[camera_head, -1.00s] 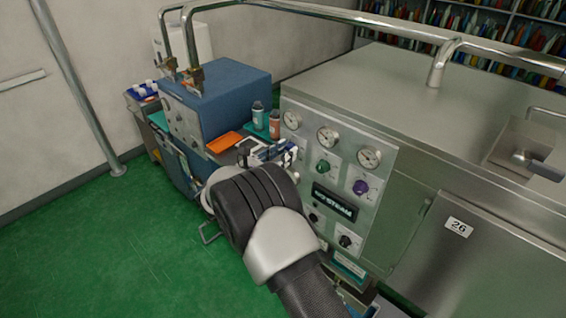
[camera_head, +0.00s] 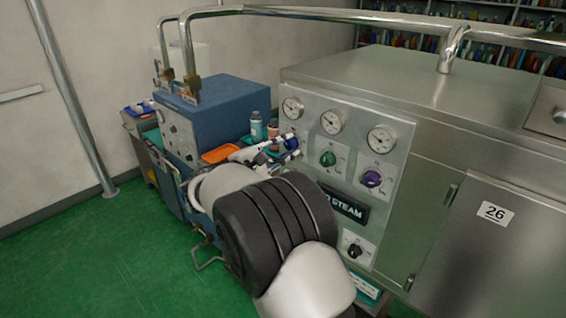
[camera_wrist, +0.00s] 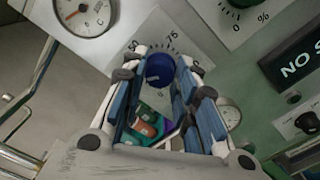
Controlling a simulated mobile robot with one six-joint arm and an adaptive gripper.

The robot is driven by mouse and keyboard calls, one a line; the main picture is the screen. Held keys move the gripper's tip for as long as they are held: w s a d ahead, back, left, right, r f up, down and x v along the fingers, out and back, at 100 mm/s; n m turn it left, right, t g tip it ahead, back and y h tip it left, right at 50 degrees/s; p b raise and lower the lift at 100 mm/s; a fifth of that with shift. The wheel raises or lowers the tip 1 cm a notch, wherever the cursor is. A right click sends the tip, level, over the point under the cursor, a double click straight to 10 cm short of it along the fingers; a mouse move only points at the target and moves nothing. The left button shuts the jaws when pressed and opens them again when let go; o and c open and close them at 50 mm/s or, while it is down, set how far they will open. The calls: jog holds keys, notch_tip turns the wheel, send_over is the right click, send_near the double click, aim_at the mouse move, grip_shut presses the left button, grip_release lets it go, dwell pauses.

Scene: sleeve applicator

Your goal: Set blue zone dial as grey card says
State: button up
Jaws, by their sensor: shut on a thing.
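The blue zone dial (camera_head: 291,142) is on the left of the steel control panel, below the left gauge. In the wrist view the dial (camera_wrist: 160,68) sits between the fingertips of my gripper (camera_wrist: 158,72), which is shut on it. The dial's white scale plate (camera_wrist: 158,38) shows the numbers 50 and 75, partly covered by the fingers. I cannot make out the dial's pointer. In the head view my gripper (camera_head: 287,145) reaches the dial from the left and hides its lower plate. I cannot identify a grey card in either view.
A green dial (camera_head: 328,158), a purple dial (camera_head: 372,179) and a black dial (camera_head: 355,250) share the panel, with several gauges above. A blue cabinet (camera_head: 215,115) stands left, with an orange tray (camera_head: 221,154) and bottles (camera_head: 256,127) beside it. Green floor is clear at left.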

jog(key=m+b, duration=0.4)
jog(key=b, duration=0.1)
jog(key=shift+f+m, duration=0.2)
jog(key=shift+m, duration=0.1)
jog(key=m, duration=0.2)
jog(key=shift+r+m+b, duration=0.1)
jog(key=shift+m+b, duration=0.2)
jog(key=shift+m, duration=2)
jog(key=o, duration=1.1)
